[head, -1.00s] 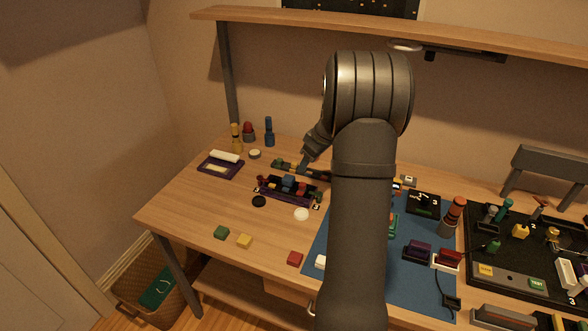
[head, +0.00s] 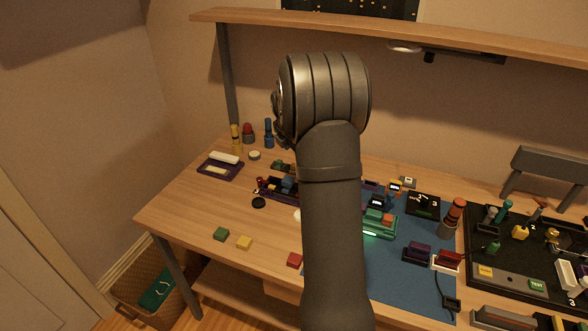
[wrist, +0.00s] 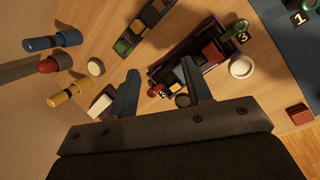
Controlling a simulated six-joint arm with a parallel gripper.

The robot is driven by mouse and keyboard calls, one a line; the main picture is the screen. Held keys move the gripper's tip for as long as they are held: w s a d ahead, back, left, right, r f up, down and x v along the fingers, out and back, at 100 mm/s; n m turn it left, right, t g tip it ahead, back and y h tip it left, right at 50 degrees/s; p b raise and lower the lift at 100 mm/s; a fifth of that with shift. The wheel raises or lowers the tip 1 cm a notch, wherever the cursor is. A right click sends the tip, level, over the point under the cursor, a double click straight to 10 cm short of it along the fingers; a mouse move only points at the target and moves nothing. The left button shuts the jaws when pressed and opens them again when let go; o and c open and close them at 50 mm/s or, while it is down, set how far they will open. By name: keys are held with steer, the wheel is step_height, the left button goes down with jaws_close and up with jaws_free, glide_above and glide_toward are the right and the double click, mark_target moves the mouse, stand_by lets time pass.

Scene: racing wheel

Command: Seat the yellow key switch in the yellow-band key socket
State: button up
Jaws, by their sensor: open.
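I cannot tell for sure which piece is the yellow key switch. The purple tray (head: 268,196) is partly covered by my arm in the head view. My gripper (wrist: 162,88) is open and empty, its fingers apart above the wood near that tray end. The arm hides the gripper in the head view. I cannot make out a yellow-band socket; a yellow part (head: 521,231) stands on the black board (head: 510,256) at the right.
Green (head: 221,233), yellow (head: 244,242) and red (head: 295,260) blocks lie near the front edge. A yellow upright tool (head: 235,139) and a blue one (head: 269,133) stand at the back left. A green device (head: 380,226) is on the blue mat.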

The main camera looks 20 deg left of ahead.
steer(key=a+r+n+t, duration=0.2)
steer(key=a+n, duration=0.2)
steer(key=n, duration=0.2)
steer(key=shift+h, duration=0.4)
steer(key=x, duration=1.2)
steer(key=shift+w+d+r, duration=0.15)
steer(key=shift+w+d, duration=0.05)
steer(key=shift+d, duration=0.1)
steer(key=shift+s+x, duration=0.2)
steer(key=shift+x, duration=2.45)
jaws_close()
